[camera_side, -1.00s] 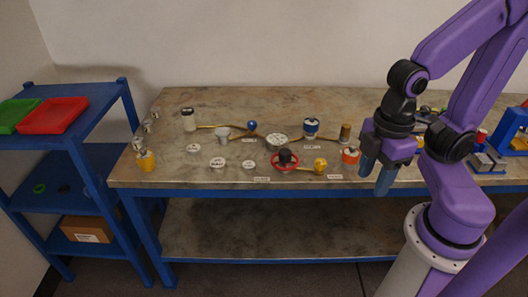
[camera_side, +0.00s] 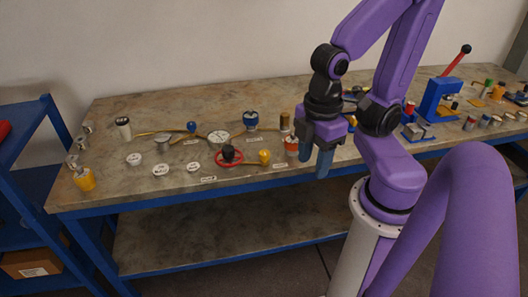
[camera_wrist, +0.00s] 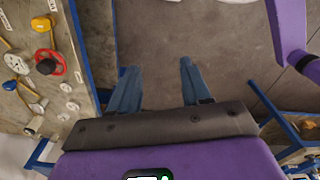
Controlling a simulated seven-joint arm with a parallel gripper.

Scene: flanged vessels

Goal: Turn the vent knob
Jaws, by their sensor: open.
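Several knobs and handwheels stand along pipes on the bench; their labels are too small to read, so I cannot tell which is the vent knob. A black knob in a red ring (camera_side: 228,155) is near the front edge, and it also shows in the wrist view (camera_wrist: 48,66). A yellow knob (camera_side: 264,156) is right of it, and it also shows in the wrist view (camera_wrist: 40,24). Two blue-topped knobs, a small one (camera_side: 191,126) and a larger one (camera_side: 251,116), stand behind. My gripper (camera_side: 315,166) is open and empty at the bench's front edge, right of these, touching none.
An orange-and-white cylinder (camera_side: 291,146) stands just left of my gripper. A round gauge (camera_side: 219,138) and several white discs lie on the bench (camera_side: 110,193). A blue shelf (camera_side: 25,190) stands at left.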

